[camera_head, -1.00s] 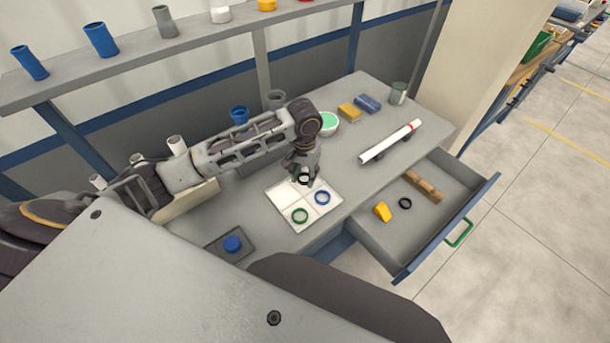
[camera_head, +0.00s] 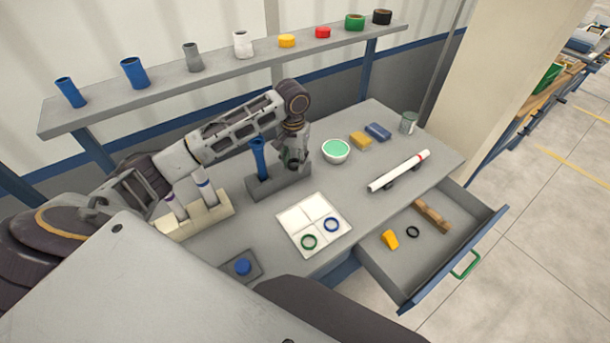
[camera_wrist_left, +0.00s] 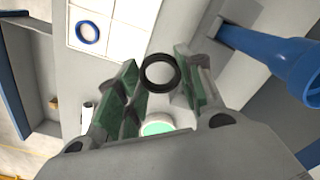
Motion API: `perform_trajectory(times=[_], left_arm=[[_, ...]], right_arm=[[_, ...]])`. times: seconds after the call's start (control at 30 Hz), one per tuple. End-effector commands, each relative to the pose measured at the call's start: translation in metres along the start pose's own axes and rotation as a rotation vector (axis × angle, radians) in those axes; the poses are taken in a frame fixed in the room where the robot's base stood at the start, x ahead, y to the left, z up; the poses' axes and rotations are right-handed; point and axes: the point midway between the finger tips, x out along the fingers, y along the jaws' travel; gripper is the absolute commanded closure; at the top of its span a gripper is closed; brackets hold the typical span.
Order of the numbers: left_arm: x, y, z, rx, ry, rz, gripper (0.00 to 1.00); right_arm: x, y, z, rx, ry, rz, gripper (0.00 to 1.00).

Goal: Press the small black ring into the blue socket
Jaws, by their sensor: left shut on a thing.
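My left gripper (camera_head: 294,163) is over the grey holder block, just right of the upright blue pipe with the blue socket (camera_head: 258,146) at its top. In the left wrist view, the small black ring (camera_wrist_left: 160,88) sits between the green-padded fingertips (camera_wrist_left: 158,75), which are shut on it. The wide blue socket (camera_wrist_left: 303,72) shows at the right of that view, apart from the ring. In the head view the ring is hard to make out against the dark gripper. My right gripper is not in view.
The holder block (camera_head: 262,190) stands beside a white tray (camera_head: 290,222) with a green ring (camera_head: 309,242) and a blue ring (camera_head: 331,224). The open drawer (camera_head: 380,259) holds another black ring (camera_head: 413,232). A bowl (camera_head: 335,156) stands behind the tray.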

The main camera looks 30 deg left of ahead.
Motion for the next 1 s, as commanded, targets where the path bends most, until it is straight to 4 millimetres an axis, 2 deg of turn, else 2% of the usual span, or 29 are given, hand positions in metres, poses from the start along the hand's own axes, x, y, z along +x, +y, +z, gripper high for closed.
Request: perform_trajectory(times=[0.03,0.37,0.5,0.7,1.0], left_arm=[[-0.015,-0.011,-0.005,-0.025,0.001,-0.002,0.74],[-0.081,-0.072,-0.025,-0.234,0.000,0.004,0.74],[-0.111,-0.099,-0.028,-0.376,0.000,0.008,0.74],[-0.133,-0.121,-0.026,-0.571,-0.002,0.012,0.74],[-0.146,-0.132,-0.019,-0.822,-0.004,0.013,0.74]], right_arm=[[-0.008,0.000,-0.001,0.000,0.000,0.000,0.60],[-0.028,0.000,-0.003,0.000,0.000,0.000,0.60],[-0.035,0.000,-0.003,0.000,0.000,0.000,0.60],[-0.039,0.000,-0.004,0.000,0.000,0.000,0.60],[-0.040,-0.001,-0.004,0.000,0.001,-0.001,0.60]])
